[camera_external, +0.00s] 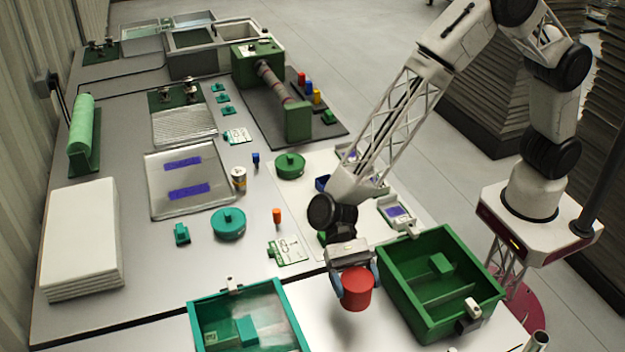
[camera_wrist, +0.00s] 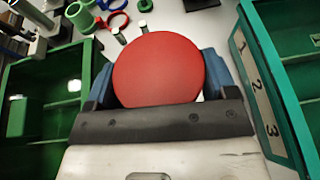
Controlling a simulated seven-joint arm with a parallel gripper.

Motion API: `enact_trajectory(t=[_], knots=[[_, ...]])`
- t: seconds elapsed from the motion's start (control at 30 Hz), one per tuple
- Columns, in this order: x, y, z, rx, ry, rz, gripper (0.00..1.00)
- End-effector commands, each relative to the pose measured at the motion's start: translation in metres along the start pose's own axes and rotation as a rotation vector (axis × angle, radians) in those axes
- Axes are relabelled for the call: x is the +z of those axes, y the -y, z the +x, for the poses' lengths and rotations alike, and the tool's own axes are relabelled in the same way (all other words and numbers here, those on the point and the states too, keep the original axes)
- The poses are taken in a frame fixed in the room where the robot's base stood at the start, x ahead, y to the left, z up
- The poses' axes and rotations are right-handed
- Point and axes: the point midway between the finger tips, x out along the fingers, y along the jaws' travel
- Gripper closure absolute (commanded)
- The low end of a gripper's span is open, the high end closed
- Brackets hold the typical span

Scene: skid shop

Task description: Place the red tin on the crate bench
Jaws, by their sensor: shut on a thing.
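The red tin (camera_external: 357,291) is round with a flat top. My gripper (camera_external: 354,280) is shut on it, with blue fingers on either side. In the wrist view the tin (camera_wrist: 158,70) fills the space between the fingers. The tin is held over a pale bench top (camera_external: 322,322), which I take to be the crate bench, between a green crate and a teal crate. A gap under the tin seems to show, but its height is hard to tell. Most of the surface under the tin is hidden in the wrist view.
The green crate (camera_external: 398,303), with a divider, stands close on the right. The teal crate (camera_external: 196,318) stands on the left; its side has numbers in the wrist view (camera_wrist: 251,85). Bare bench lies between the crates.

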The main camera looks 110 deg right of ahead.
Motion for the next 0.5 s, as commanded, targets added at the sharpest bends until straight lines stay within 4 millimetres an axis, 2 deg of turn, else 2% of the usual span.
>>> enact_trajectory(t=[0.17,0.5], knots=[[-0.011,0.0,0.004,0.001,0.0,0.001,0.53],[-0.051,0.0,0.019,0.0,0.0,0.002,0.53]])
